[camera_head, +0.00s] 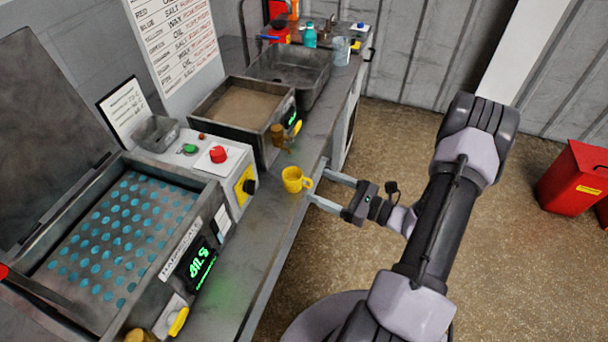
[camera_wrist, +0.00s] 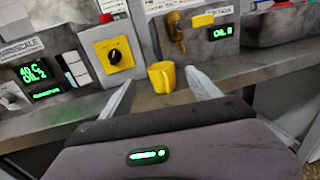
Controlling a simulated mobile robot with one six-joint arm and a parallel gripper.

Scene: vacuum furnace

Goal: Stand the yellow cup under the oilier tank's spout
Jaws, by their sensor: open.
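The yellow cup (camera_head: 293,179) stands upright on the counter near its front edge, handle toward my gripper. My gripper (camera_head: 320,185) is open and empty; its fingertips stop just short of the cup. In the wrist view the cup (camera_wrist: 161,77) shows between and beyond the fingertips (camera_wrist: 158,86). The far tank (camera_head: 208,112) has a brass spout (camera_head: 278,136) with a yellow handle, behind the cup; its display (camera_wrist: 222,31) seems to read OIL 8.
A control box (camera_head: 218,172) with a red button and black knob stands between the tanks. A sink (camera_head: 300,72), bottles and a glass are farther along the counter (camera_head: 262,218). Counter around the cup is clear. A red bin (camera_head: 572,180) stands on the floor at right.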

